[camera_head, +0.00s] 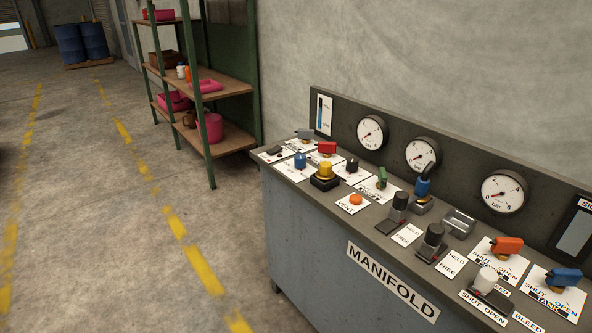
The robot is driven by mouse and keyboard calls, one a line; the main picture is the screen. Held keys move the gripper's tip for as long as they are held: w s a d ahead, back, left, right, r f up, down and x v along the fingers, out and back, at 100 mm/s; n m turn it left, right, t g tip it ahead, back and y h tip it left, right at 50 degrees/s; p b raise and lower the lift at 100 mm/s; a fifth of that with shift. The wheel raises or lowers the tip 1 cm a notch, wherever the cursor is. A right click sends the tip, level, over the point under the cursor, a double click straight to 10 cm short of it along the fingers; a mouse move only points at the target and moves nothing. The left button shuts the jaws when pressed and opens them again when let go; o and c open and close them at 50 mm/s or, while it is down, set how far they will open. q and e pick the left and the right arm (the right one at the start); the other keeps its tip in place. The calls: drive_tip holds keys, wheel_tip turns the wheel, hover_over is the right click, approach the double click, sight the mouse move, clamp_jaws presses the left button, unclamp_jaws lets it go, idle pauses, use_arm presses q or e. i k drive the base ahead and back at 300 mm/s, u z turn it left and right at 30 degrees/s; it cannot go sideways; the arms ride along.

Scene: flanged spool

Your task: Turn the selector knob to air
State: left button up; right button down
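The manifold panel (347,211) is a bench-like console at the right, with several knobs and handles on white label plates. A small blue knob (300,160) and a small black knob (352,165) stand upright on plates at its left end. A green handle (382,177) stands to the right of the black knob. The plate lettering there is too small to read, so I cannot tell which one is the selector or where air is marked. Neither of my grippers is in view.
A yellow knob (325,169), a red handle (327,148) and an orange vent button (356,199) crowd the panel's left end. Orange (507,245) and blue (564,276) handles sit at right. Gauges (422,154) line the back. Floor (110,230) left of the panel is clear.

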sight(300, 160)
drive_tip(key=z, duration=0.2)
drive_tip(key=k, duration=0.35)
drive_tip(key=u, duration=1.5)
drive_tip(key=i, duration=1.35)
drive_tip(key=z, duration=0.6)
drive_tip(key=i, duration=0.95)
drive_tip(key=z, duration=0.8)
